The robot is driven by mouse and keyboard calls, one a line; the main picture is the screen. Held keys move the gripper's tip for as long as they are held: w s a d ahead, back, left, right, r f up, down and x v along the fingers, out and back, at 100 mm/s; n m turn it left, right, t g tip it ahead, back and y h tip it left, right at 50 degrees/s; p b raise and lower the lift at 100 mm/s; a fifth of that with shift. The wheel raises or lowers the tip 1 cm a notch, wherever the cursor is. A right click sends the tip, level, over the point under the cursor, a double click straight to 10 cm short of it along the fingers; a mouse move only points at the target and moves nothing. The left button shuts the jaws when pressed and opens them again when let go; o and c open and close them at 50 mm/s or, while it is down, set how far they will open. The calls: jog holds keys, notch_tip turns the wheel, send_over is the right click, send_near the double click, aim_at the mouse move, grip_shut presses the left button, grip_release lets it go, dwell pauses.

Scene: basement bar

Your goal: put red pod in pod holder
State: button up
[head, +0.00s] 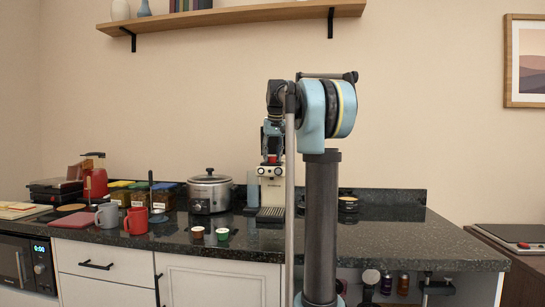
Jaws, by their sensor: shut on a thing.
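My gripper (271,153) points down in front of the upper part of the espresso machine, well above the counter. It is shut on a small red thing, the red pod (272,160), which shows only as a few pixels between the fingertips. The white and silver espresso machine (271,190) stands at the back of the counter, behind and below my gripper. I cannot make out a pod holder for certain. Two other small pods stand at the front of the counter, a brownish one (197,232) and a green one (222,234).
A slow cooker (209,193) stands left of the espresso machine. Red (136,221) and grey (107,215) mugs, lidded jars and a red kettle (95,183) fill the left. A small round container (348,204) stands right of my arm. The right counter (430,240) is clear.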

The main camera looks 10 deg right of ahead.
jog(key=shift+f, duration=0.1)
jog(key=o, duration=0.7)
jog(key=shift+r, duration=0.45)
jog(key=v, duration=1.2)
jog(key=shift+d+r, duration=0.1)
jog(key=shift+r, duration=0.05)
